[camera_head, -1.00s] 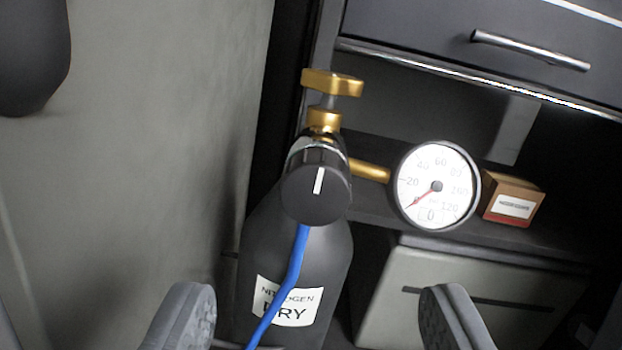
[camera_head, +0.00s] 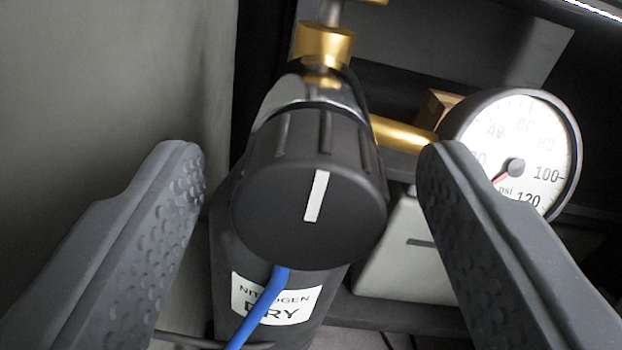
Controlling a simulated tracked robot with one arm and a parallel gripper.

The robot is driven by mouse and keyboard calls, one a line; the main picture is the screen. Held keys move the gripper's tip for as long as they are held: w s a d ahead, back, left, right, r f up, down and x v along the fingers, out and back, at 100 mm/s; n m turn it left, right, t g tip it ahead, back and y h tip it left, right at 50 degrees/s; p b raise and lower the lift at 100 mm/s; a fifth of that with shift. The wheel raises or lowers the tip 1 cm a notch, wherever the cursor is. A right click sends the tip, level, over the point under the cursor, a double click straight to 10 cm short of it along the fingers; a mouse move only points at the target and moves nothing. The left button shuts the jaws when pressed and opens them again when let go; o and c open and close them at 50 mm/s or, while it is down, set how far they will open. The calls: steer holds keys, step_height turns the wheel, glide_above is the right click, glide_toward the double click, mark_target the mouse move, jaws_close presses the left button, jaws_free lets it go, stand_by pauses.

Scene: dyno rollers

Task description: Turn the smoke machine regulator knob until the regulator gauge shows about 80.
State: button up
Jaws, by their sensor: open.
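The black regulator knob (camera_head: 270,205) with a white index line sits on the neck of a dark bottle labelled "NITROGEN DRY". Its line points nearly straight up, leaning slightly right. My gripper (camera_head: 310,165) is open, one finger on each side of the knob, with visible gaps and no contact seen. The round white gauge (camera_head: 535,135) is at the right, joined to the regulator by a brass pipe (camera_head: 405,134). Its red needle points to the lower left, near the low end of the scale. My right finger hides the gauge's lower-left part, so the exact reading is unclear.
A blue hose (camera_head: 262,305) runs down from below the knob, across the bottle label (camera_head: 305,302). Brass fittings (camera_head: 325,45) rise above the knob. A small box (camera_head: 436,106) and a pale cabinet (camera_head: 405,265) stand behind. A grey wall (camera_head: 110,90) is at the left.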

steer(key=shift+c, duration=0.3)
steer(key=c, duration=0.9)
steer(key=shift+a, duration=0.1)
